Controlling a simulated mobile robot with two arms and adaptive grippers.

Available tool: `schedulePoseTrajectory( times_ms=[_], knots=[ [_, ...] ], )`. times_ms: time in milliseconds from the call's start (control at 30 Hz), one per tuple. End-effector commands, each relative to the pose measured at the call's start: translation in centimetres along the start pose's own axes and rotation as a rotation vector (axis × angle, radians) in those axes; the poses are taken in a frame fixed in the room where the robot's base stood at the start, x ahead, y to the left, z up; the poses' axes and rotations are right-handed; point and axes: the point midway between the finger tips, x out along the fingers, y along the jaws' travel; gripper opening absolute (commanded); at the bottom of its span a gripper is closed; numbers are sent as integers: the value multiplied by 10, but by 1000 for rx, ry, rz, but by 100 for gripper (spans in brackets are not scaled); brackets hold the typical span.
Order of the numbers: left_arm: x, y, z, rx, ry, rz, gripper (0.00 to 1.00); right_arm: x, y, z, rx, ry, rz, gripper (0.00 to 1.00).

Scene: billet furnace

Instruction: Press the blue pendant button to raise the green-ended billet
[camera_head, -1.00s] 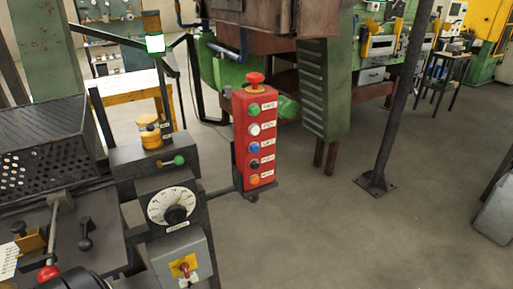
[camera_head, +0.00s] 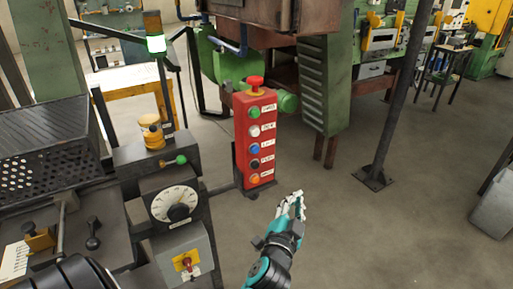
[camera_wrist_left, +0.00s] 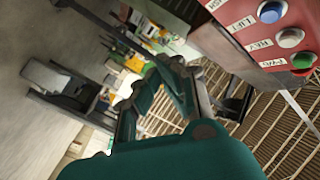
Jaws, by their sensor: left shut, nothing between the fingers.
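The red pendant box (camera_head: 239,150) stands upright with a column of buttons and a red mushroom knob on top. Its blue button (camera_head: 255,149) is in the middle of the column, and the blue button (camera_wrist_left: 271,12) shows at the top right of the left wrist view, beside a label that seems to read LIFT. My left gripper (camera_head: 298,201) is shut and empty, below and right of the pendant, apart from it. In the left wrist view its fingers (camera_wrist_left: 165,85) are left of and below the buttons. I cannot make out a green-ended billet. My right gripper is not in view.
A control stand with a dial (camera_head: 178,206) and a grey switch box (camera_head: 184,259) is left of the pendant. A green louvred panel (camera_head: 318,85) and a dark post (camera_head: 398,100) stand behind.

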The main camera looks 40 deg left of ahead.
Motion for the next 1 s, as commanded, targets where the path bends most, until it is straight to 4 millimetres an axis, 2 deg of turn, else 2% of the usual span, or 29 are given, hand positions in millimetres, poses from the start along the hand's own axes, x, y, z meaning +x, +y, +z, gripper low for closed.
schedulePoseTrajectory(
  times_ms=[33,100,233,367,733,1000],
  knots=[
    [-3,-21,-16,-2,21,-44,0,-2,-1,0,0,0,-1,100],
    [-7,-44,-30,-1,42,-94,0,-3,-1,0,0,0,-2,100],
    [-14,-69,-46,0,63,-150,0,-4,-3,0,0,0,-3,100],
    [-16,-77,-50,0,69,-168,0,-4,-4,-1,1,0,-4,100],
    [-15,-78,-50,1,70,-167,0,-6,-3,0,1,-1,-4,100],
    [4,-97,-38,6,71,-168,0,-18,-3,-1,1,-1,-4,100]
  ],
)
